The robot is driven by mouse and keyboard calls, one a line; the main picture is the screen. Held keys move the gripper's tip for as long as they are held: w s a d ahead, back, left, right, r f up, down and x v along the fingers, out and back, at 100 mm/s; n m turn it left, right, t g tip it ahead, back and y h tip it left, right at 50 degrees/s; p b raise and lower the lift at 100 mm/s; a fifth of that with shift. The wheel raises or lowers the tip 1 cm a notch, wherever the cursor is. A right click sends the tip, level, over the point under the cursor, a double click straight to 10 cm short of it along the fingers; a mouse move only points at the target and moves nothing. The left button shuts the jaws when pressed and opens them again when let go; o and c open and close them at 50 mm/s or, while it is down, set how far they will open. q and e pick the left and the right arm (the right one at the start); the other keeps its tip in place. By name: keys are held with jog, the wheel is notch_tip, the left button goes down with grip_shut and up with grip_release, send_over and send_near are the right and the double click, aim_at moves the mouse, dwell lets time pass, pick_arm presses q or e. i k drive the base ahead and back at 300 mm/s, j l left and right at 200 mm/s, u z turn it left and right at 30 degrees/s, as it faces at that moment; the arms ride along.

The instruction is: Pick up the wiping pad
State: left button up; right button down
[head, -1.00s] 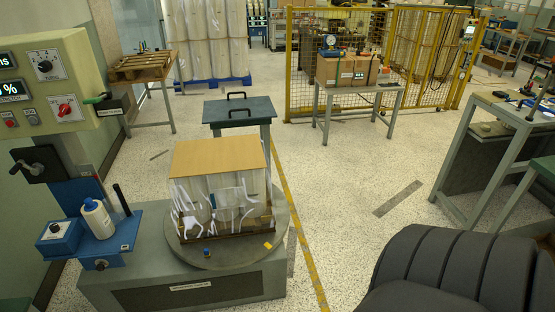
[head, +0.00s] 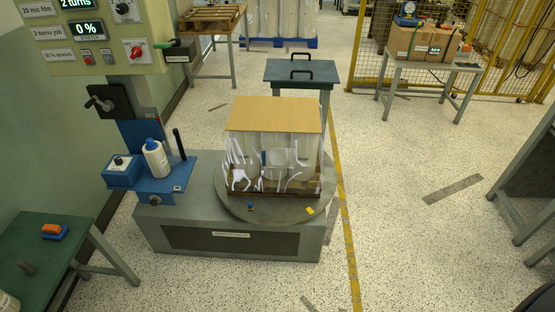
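A small block with an orange top and a blue base (head: 53,231), which looks like the wiping pad, lies on the green-topped table (head: 75,254) at the lower left of the head view. Its top is uncovered and nothing touches it from above. Neither of my grippers shows in the head view, so their state is hidden.
To the right stands the wrapping machine's turntable (head: 232,204) with a film-wrapped load (head: 275,115). Speckled floor (head: 400,250) is open on the right.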

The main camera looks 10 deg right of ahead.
aim_at(51, 231)
jog(key=u, duration=1.3)
